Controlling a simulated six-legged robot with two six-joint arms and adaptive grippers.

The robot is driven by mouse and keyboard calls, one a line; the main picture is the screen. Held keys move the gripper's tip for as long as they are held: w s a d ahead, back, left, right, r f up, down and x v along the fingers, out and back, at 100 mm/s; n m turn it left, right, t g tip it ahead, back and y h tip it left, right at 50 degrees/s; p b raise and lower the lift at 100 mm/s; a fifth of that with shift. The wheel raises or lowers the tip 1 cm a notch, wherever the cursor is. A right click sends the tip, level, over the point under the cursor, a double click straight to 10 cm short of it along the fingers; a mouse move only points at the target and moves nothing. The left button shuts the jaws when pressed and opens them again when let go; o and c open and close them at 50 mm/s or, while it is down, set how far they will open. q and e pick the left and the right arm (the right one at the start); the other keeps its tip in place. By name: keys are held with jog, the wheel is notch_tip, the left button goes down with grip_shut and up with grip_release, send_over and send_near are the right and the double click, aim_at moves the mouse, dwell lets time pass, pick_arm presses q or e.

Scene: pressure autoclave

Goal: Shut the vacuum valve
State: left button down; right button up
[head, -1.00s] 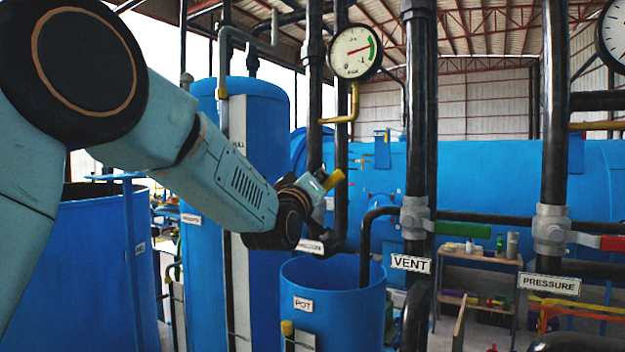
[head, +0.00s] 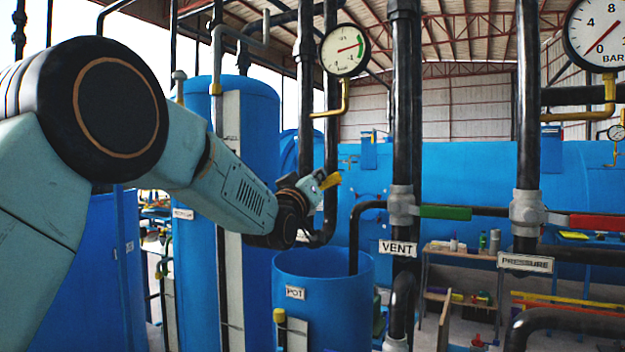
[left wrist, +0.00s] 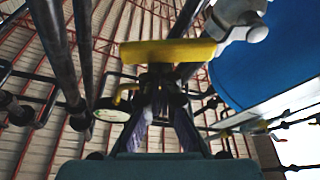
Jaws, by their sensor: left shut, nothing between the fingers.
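The vacuum valve's yellow handle (head: 330,181) shows at the tip of my left gripper (head: 314,183) in the head view, tilted up to the right. In the left wrist view the yellow handle (left wrist: 168,52) lies crosswise just beyond my left gripper's fingertips (left wrist: 158,82), with the pale grey valve body (left wrist: 240,20) at its right end. The left gripper is shut with nothing between its fingers. I cannot tell whether it touches the handle. In the head view my left wrist hides most of the valve body. My right gripper is not in view.
The green-handled VENT valve (head: 444,212) and red-handled PRESSURE valve (head: 595,222) sit on black pipes to the right. A blue POT tank (head: 322,305) stands below the gripper. A round gauge (head: 345,50) is above. Vertical pipes (head: 306,100) stand close behind the handle.

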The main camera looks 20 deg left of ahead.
pick_arm(q)
jog(key=shift+d+f+m+h+b, duration=0.25)
jog(key=shift+f+m+h+b, duration=0.1)
jog(key=shift+f+m+b, duration=0.45)
jog(key=shift+d+f+m+h+b, duration=0.3)
jog(key=shift+f+m+h+b, duration=0.1)
jog(key=shift+f+m+b, duration=0.4)
jog(key=shift+d+f+m+h+b, duration=0.25)
jog(key=shift+f+m+h+b, duration=0.1)
jog(key=shift+f+m+b, duration=0.45)
